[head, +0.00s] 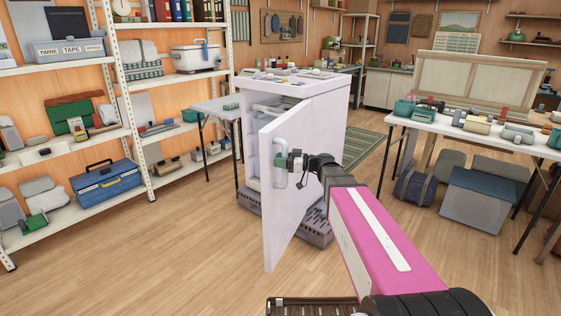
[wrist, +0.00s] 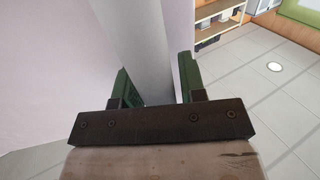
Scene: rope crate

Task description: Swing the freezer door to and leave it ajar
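The white freezer (head: 330,108) stands in the middle of the head view. Its door (head: 304,140) is swung wide open towards me, showing shelves behind it. A pale upright handle (head: 281,166) is on the door's outer face near its free edge. My gripper (head: 289,161) is at this handle. The fingertips are partly hidden behind the bar.
Small items lie on the freezer's top. A grey crate-like base (head: 315,229) is under the freezer. A small table (head: 212,107) stands close on its left, beyond it a loaded white shelf rack (head: 95,141). A cluttered table (head: 400,121) is on the right. The wooden floor before the door is clear.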

